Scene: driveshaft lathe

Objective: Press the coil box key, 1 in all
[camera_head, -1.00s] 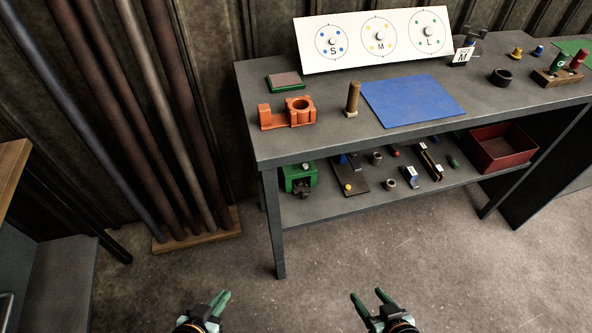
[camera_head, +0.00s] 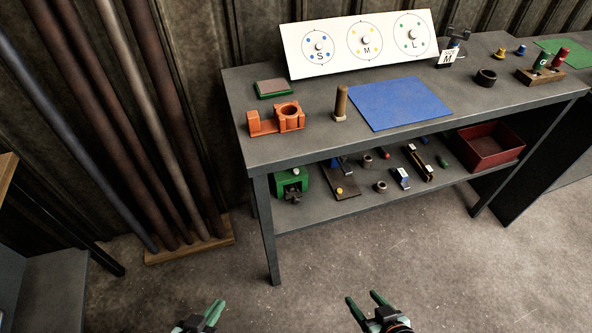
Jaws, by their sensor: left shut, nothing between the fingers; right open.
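I cannot tell for sure which thing is the coil box or where its key is. On the lower shelf a green box-like device (camera_head: 289,181) has a pale knob on top and a dark fitting in front. Right of it a dark brown plate (camera_head: 345,182) carries a small yellow knob (camera_head: 340,190). My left gripper (camera_head: 216,309) is shut and empty at the bottom of the view, over the floor in front of the workbench. My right gripper (camera_head: 364,299) is open and empty, also at the bottom, apart from the bench.
The grey workbench (camera_head: 236,104) carries an orange fixture (camera_head: 264,124), a wooden peg (camera_head: 341,104), a blue mat (camera_head: 398,103) and an S, M, L board (camera_head: 343,62). A red bin (camera_head: 489,147) stands on the lower shelf. Long bars lean at left. The floor ahead is clear.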

